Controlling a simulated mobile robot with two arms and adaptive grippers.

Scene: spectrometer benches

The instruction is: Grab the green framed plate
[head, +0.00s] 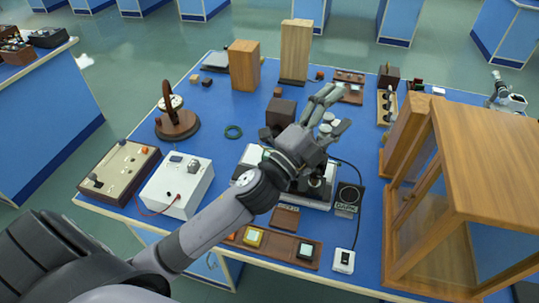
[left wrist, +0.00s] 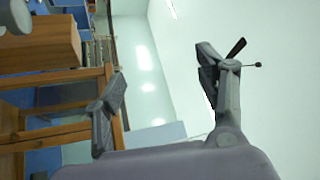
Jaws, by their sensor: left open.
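A brown tray (head: 278,244) lies along the front edge of the blue bench. On it sit a yellow-framed plate (head: 253,237) and a dark-framed plate with a pale face (head: 305,250). I cannot tell whether the dark frame is green. An orange piece shows at the tray's left end, partly behind my arm. My left gripper (head: 336,110) is open and empty, raised above the middle of the bench, beyond the tray. Its spread fingers also show in the left wrist view (left wrist: 165,90), with nothing between them. My right gripper is not in view.
A wooden cabinet (head: 488,65) stands at the bench's right. A white box (head: 177,186) and a wooden board (head: 120,170) are at front left. A microscope-like instrument (head: 316,184) is partly behind my gripper.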

